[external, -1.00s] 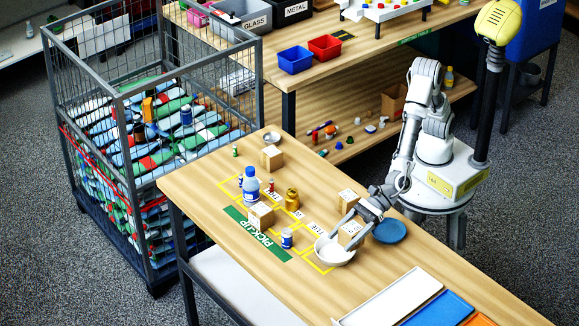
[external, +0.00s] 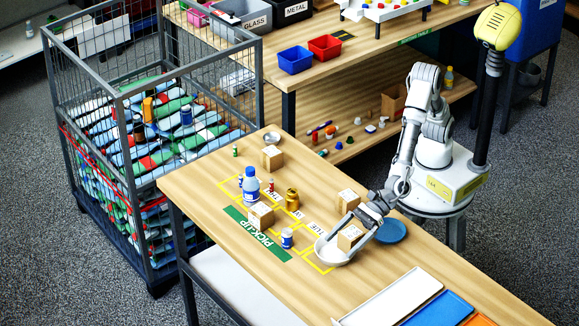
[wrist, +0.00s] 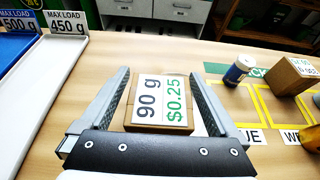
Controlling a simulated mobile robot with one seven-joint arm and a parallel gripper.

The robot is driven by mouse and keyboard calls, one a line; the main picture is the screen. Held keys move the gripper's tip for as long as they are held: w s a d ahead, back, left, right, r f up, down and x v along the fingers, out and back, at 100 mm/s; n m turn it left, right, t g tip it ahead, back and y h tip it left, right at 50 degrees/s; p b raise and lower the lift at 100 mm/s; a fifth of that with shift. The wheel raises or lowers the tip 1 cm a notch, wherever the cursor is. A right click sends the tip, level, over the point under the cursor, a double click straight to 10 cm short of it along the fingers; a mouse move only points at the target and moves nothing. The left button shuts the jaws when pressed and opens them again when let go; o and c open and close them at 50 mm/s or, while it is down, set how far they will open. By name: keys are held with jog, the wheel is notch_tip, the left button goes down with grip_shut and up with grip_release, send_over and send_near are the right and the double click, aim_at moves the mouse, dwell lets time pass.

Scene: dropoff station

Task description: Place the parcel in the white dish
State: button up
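The parcel (external: 350,238) is a small brown cardboard box with a white label. In the wrist view the parcel (wrist: 160,103) reads "90 g" and "$0.25".
Another box (external: 348,201) and a blue plate (external: 391,231) stand close behind my gripper. A white tray (external: 392,298) and blue tray (external: 440,310) lie at the front right.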

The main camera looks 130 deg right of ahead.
jog(key=shift+r+p, duration=0.85)
jog(key=shift+p, duration=0.2)
jog(key=v, duration=1.2)
jog(key=s+d+r+m+g+h, duration=0.25)
jog(key=s+d+m, duration=0.35)
jog(key=d+m, duration=0.4)
jog(key=s+d+r+m+g+h, duration=0.2)
jog(key=s+d+r+m+h, duration=0.3)
jog(key=d+m, duration=0.55)
jog(key=s+d+f+m+g+y, duration=0.2)
jog(key=s+d+m+g+y, duration=0.15)
jog(key=s+m, duration=0.75)
jog(key=s+a+f+m+y, duration=0.1)
jog(key=s+a+m+y, duration=0.3)
jog(key=s, duration=0.3)
jog(key=shift+a+p, duration=0.4)
jog(key=shift+a, duration=0.1)
jog(key=shift+m, duration=0.25)
